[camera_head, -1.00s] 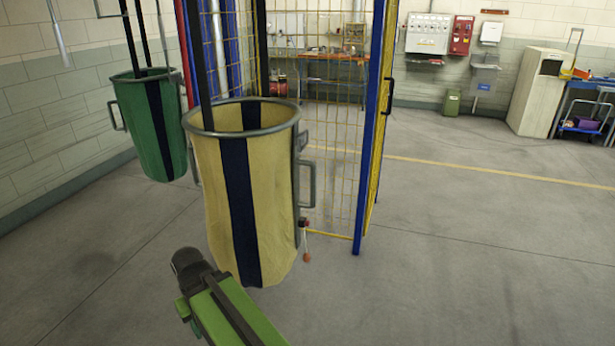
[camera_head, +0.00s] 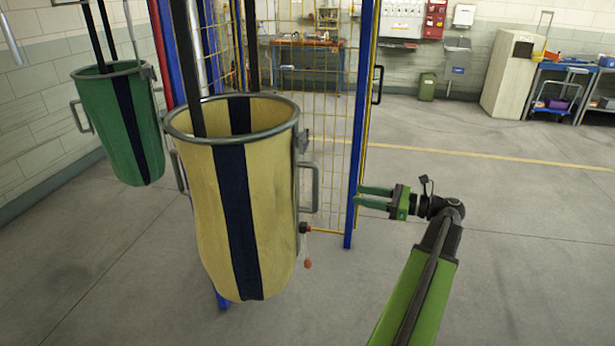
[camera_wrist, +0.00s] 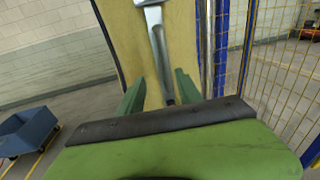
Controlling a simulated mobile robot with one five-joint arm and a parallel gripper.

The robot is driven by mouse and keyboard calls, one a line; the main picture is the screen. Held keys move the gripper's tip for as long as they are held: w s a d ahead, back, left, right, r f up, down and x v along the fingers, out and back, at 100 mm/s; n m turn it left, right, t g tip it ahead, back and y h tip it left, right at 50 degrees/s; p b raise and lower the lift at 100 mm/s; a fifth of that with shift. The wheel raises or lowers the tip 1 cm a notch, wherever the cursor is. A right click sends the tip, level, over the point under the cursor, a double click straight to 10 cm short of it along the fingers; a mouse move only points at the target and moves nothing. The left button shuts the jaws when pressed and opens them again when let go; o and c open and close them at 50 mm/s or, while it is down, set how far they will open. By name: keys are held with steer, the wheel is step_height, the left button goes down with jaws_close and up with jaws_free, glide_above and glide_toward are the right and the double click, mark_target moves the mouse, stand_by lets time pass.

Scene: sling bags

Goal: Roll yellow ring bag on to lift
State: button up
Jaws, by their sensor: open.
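The yellow ring bag (camera_head: 270,215) hangs in the middle left of the head view, with a dark blue stripe, a grey metal ring at its top and black straps running up. A grey side handle (camera_head: 315,188) sticks out on its right side, with a small red-ended cord below. My gripper (camera_head: 358,197) is right of the bag and apart from it in the head view, its green fingers pointing left toward the handle. It is open and empty. In the wrist view the yellow bag fabric (camera_wrist: 125,35) and a grey metal bar (camera_wrist: 154,20) show beyond the open fingers (camera_wrist: 158,92).
A green ring bag (camera_head: 105,130) hangs at the far left. A yellow mesh fence with a blue post (camera_head: 358,130) stands right behind the yellow bag, close to my gripper. The floor (camera_head: 530,230) to the right is clear. A blue bin (camera_wrist: 28,130) shows in the wrist view.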

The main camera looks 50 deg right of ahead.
mark_target(316, 180)
steer(key=shift+m, duration=0.3)
steer(key=x, duration=0.5)
steer(key=r+x, duration=0.1)
steer(key=x, duration=0.4)
steer(key=d+x, duration=0.1)
steer(key=x, duration=0.4)
steer(key=shift+w+a+r, duration=0.15)
steer(key=shift+w+r, duration=0.05)
steer(key=shift+w, duration=0.35)
jaws_close()
stand_by(0.3)
